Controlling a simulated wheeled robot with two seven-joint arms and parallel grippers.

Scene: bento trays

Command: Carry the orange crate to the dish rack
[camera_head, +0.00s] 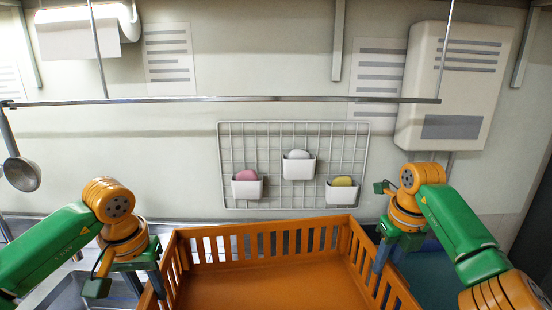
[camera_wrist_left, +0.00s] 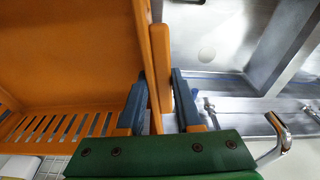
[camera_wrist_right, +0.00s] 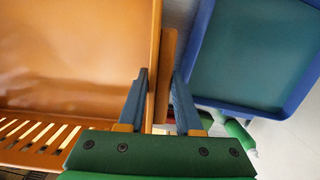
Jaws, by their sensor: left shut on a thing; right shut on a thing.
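The orange crate (camera_head: 262,285) is at the bottom middle of the head view, with slatted walls and a bare floor. My left gripper (camera_head: 150,283) is shut on the crate's left wall. In the left wrist view its blue fingers (camera_wrist_left: 155,105) sit either side of the orange rim (camera_wrist_left: 160,60). My right gripper (camera_head: 378,258) is shut on the crate's right wall. In the right wrist view its fingers (camera_wrist_right: 160,100) sit either side of the rim (camera_wrist_right: 166,70). The crate's near side is cut off in the head view. I cannot make out a dish rack.
A metal sink (camera_wrist_left: 220,40) with a tap (camera_wrist_left: 277,135) lies beside the crate on the left. A blue-rimmed green tray (camera_wrist_right: 250,55) lies on the right. A wire grid (camera_head: 270,165) with sponge holders, a rail (camera_head: 220,100) and a ladle (camera_head: 20,172) hang on the wall.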

